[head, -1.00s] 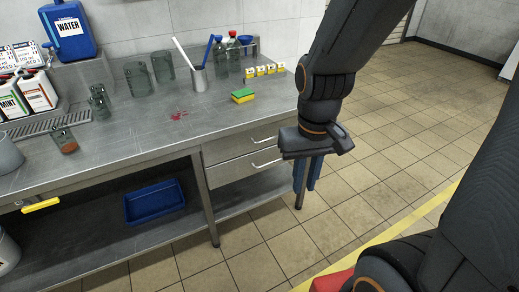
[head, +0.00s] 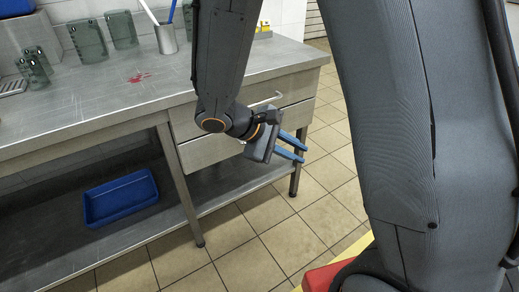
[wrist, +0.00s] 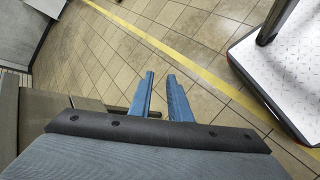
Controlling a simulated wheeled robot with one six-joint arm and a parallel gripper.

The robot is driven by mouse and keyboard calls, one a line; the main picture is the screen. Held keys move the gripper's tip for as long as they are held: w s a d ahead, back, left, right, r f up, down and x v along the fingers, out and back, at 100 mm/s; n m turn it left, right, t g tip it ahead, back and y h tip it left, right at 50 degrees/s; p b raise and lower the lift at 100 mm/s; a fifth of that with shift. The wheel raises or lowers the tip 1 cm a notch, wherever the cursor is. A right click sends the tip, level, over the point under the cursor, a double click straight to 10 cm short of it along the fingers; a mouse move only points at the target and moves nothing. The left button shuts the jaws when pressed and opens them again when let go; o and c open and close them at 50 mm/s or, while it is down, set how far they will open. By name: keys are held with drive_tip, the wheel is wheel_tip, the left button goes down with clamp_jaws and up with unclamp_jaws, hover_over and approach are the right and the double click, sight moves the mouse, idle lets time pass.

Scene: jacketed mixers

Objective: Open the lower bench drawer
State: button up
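The lower bench drawer (head: 208,152) is a grey metal front under the upper drawer. What shows of it looks flush with the bench; my wrist covers its handle in the head view. My gripper (head: 302,153) is in front of this drawer, its two blue fingers pointing right along the bench front. In the wrist view the fingers of my gripper (wrist: 160,76) stand apart with a narrow gap. A dark bar (wrist: 154,114), perhaps the handle, runs from the drawer side past the left finger into the gap near the finger bases. I cannot tell whether it is touched.
The upper drawer (head: 290,88) has a silver handle (head: 265,98) just above my gripper. A bench leg (head: 297,175) stands behind the fingers. A blue tray (head: 120,198) lies on the lower shelf. Tiled floor (head: 335,190) is clear in front. A white platform (wrist: 290,65) shows in the wrist view.

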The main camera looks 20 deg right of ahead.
drive_tip(key=w+a+f+n+t+h+b, duration=0.1)
drive_tip(key=w+a+f+n+t+b, duration=0.3)
drive_tip(key=w, duration=0.5)
drive_tip(key=w+a+f+n+t+h+b, duration=0.1)
drive_tip(key=w+a+f+n+t+b, duration=0.1)
drive_tip(key=w+a+f+t+b, duration=0.5)
drive_tip(key=w+d, duration=0.2)
drive_tip(key=w+d+g, duration=0.1)
drive_tip(key=d, duration=0.1)
drive_tip(key=w+d+g+b, duration=0.1)
drive_tip(key=w+d, duration=0.1)
drive_tip(key=d, duration=0.1)
drive_tip(key=shift+w+r, duration=0.15)
drive_tip(key=shift+w, duration=0.15)
drive_tip(key=shift+c, duration=0.3)
clamp_jaws()
